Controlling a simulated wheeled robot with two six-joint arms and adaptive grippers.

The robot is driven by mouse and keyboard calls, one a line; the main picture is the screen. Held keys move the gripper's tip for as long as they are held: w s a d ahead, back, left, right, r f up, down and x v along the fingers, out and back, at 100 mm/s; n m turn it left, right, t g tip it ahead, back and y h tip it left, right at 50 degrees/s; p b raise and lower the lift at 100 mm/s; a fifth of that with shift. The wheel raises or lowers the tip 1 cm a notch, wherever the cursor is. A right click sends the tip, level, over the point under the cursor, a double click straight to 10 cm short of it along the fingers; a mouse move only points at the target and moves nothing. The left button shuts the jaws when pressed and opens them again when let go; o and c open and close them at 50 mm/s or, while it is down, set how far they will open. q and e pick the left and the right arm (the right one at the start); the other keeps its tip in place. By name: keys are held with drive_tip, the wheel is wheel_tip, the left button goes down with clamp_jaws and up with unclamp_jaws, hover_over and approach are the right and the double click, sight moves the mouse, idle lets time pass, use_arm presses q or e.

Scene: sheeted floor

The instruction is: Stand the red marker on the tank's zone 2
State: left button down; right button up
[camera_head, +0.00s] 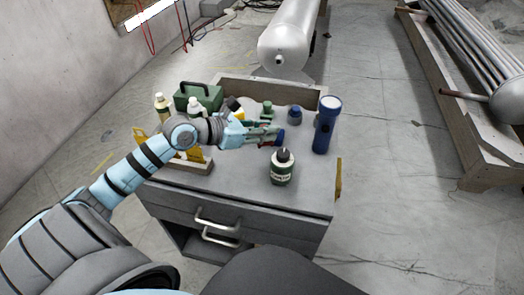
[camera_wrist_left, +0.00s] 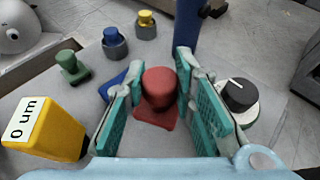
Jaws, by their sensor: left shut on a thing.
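The red marker (camera_wrist_left: 158,88), a knob on a wider flared base, stands between the teal finger pads of my left gripper (camera_wrist_left: 160,100) in the left wrist view. The gripper is shut on it. In the head view my left gripper (camera_head: 268,134) is over the grey cabinet top, and the marker is mostly hidden by the fingers. The tank (camera_head: 289,38), a pale metal cylinder, lies behind the cabinet. Part of a similar pale rounded surface (camera_wrist_left: 17,28) shows in the left wrist view. No zone marking can be read. My right gripper is not in view.
Green (camera_wrist_left: 72,66), blue (camera_wrist_left: 114,42) and yellow (camera_wrist_left: 146,24) markers stand beyond the gripper. A pipe rack (camera_head: 470,110) is at right.

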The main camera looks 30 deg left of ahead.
use_arm(q)
wheel_tip(320, 180, down, 7)
drive_tip(key=shift+f+b, duration=0.1)
drive_tip(key=shift+b, duration=1.1)
drive_tip(key=shift+r, duration=0.2)
drive_tip(key=shift+f, duration=0.1)
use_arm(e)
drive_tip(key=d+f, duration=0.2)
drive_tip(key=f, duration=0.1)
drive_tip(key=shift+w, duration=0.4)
use_arm(q)
drive_tip(key=c, duration=1.3)
unclamp_jaws()
drive_tip(key=shift+c, duration=0.2)
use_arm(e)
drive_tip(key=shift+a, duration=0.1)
